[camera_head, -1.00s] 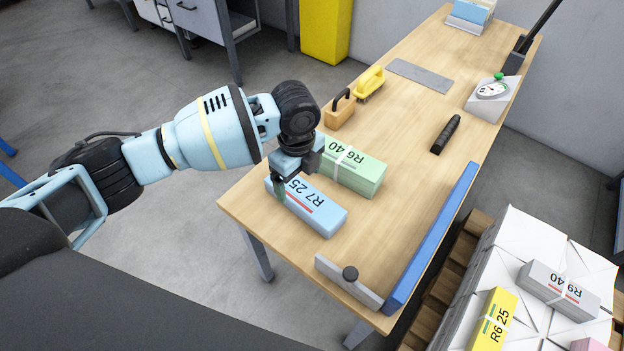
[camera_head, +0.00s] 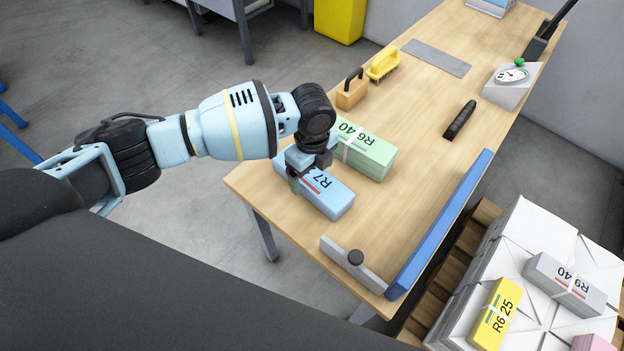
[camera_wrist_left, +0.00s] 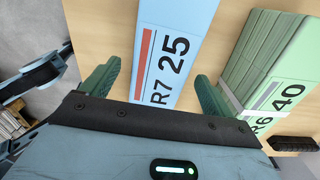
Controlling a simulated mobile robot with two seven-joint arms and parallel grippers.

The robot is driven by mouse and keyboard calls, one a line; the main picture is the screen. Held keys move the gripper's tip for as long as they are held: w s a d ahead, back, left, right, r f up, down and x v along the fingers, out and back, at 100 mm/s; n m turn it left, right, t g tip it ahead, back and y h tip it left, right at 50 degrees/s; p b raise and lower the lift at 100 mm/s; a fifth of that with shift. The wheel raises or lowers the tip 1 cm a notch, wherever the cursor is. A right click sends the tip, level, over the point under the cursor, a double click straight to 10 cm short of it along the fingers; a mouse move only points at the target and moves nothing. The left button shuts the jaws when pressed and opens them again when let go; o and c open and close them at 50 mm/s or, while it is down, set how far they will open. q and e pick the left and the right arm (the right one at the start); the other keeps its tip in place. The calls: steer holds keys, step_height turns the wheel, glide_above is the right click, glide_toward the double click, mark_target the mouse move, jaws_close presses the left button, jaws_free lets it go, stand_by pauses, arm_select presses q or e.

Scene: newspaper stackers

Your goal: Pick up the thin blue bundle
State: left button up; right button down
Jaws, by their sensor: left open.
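The thin blue bundle (camera_head: 328,196), marked R7 25, lies flat on the wooden table (camera_head: 420,170) near its left edge. In the left wrist view the blue bundle (camera_wrist_left: 172,45) lies between the two green fingers. My left gripper (camera_head: 302,180) is over the bundle's far end, and the gripper hides part of its label. In the wrist view the left gripper (camera_wrist_left: 158,90) is open, one finger on each side of the bundle, with a gap to the right finger. Whether the left finger touches cannot be told. My right gripper is not in view.
A green bundle (camera_head: 372,158) marked R6 40 lies close beside the blue one. A grey stop with a black knob (camera_head: 352,262) and a blue rail (camera_head: 440,225) edge the table. A yellow bundle (camera_head: 493,314) and a grey bundle (camera_head: 563,285) lie on a white stack at right.

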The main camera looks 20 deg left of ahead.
mark_target(312, 176)
arm_select(q)
steer(key=shift+f, duration=0.95)
steer(key=shift+r, duration=0.1)
steer(key=c, duration=1.5)
steer(key=shift+r+p, duration=0.65)
steer(key=shift+r, duration=4.35)
